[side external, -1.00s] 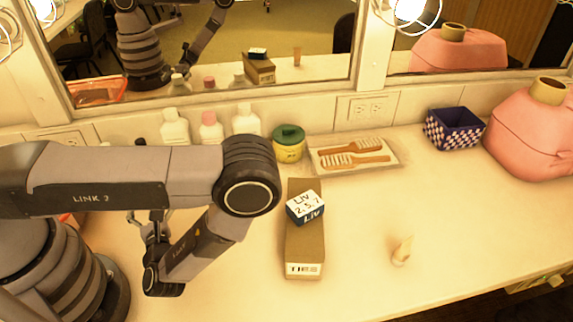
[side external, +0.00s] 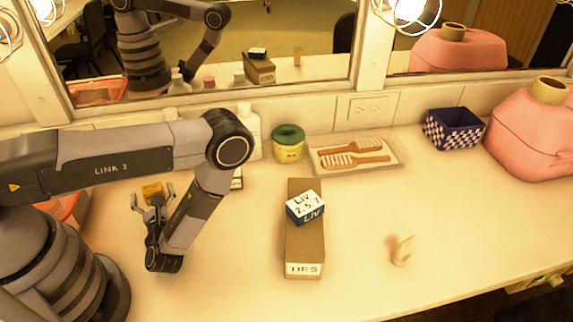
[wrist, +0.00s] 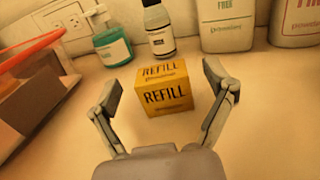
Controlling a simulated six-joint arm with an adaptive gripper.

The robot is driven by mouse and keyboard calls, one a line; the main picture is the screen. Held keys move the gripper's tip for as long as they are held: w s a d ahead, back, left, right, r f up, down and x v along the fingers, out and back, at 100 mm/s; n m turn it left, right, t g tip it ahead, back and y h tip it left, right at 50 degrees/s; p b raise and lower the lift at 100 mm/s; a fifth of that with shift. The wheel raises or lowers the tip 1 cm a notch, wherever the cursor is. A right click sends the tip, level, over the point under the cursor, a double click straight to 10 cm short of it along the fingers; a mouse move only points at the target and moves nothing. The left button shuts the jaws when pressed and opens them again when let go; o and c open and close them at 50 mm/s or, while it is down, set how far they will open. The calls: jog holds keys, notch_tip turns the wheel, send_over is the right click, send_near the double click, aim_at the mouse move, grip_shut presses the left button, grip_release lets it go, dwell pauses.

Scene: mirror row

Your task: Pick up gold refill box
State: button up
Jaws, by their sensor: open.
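The gold refill box (wrist: 165,92) stands upright on the counter in the wrist view, its front marked "REFILL". My gripper (wrist: 167,85) is open, with one finger on each side of the box and small gaps between fingers and box. In the side view, the box (side external: 152,190) shows small and gold at the fingertips of my gripper (side external: 153,196); the fingers and arm partly hide it.
Bottles, including a teal one (wrist: 112,45) and a clear one (wrist: 158,30), stand behind the box. An orange-rimmed bin (wrist: 30,85) is at left. A long brown box (side external: 304,250) carries a small blue-and-white box (side external: 305,207).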

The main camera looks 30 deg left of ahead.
jog(key=c, duration=1)
jog(key=shift+r, duration=0.1)
jog(key=shift+c, duration=0.2)
